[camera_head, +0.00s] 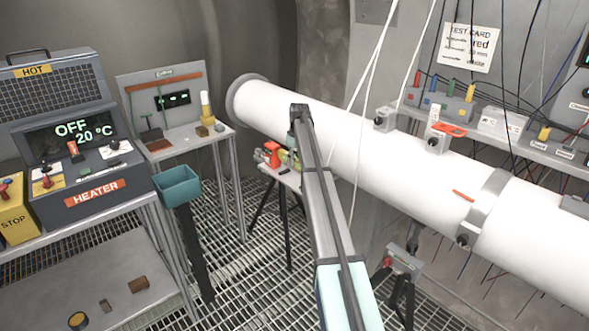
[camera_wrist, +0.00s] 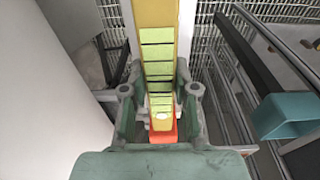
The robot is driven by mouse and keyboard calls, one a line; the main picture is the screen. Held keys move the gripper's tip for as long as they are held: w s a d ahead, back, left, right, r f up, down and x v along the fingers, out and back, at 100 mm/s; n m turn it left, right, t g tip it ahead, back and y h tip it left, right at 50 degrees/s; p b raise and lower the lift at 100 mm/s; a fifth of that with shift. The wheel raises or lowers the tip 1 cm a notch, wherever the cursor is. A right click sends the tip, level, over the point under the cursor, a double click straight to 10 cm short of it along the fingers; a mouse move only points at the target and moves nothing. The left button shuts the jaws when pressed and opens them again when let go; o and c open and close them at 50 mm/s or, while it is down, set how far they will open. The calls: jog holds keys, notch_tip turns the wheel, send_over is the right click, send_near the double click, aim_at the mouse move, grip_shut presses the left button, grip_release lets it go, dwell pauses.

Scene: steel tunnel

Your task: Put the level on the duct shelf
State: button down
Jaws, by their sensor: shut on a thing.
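My gripper (camera_wrist: 160,92) is shut on a long yellow bar with pale green panels, which I take to be the level (camera_wrist: 158,45). The bar runs up the wrist view, out of its top edge. In the head view my gripper (camera_head: 291,150) is mostly hidden behind my arm, over a small pale stand (camera_head: 291,181); a bit of yellow-green shows beside it. I cannot tell whether the bar touches the stand. A grey shelf (camera_head: 535,152), likely the duct shelf, runs behind the white duct (camera_head: 400,172) at the right.
An orange object (camera_head: 270,152) lies by my gripper. A teal bin (camera_head: 177,187) and heater (camera_head: 80,165) stand left. White cables (camera_head: 372,65) hang before the duct.

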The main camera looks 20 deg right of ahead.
aim_at(296, 158)
jog(key=shift+f+p, duration=0.6)
jog(key=shift+f, duration=2.3)
jog(key=c, duration=0.9)
grip_release()
jog(key=shift+f, duration=0.1)
jog(key=r+b, duration=0.1)
jog(key=r, duration=0.3)
jog(key=s+r+b, duration=0.1)
jog(key=r, duration=0.7)
jog(key=shift+s+d+r+b, duration=0.1)
jog(key=shift+s+d+b, duration=0.1)
jog(key=shift+b, duration=0.2)
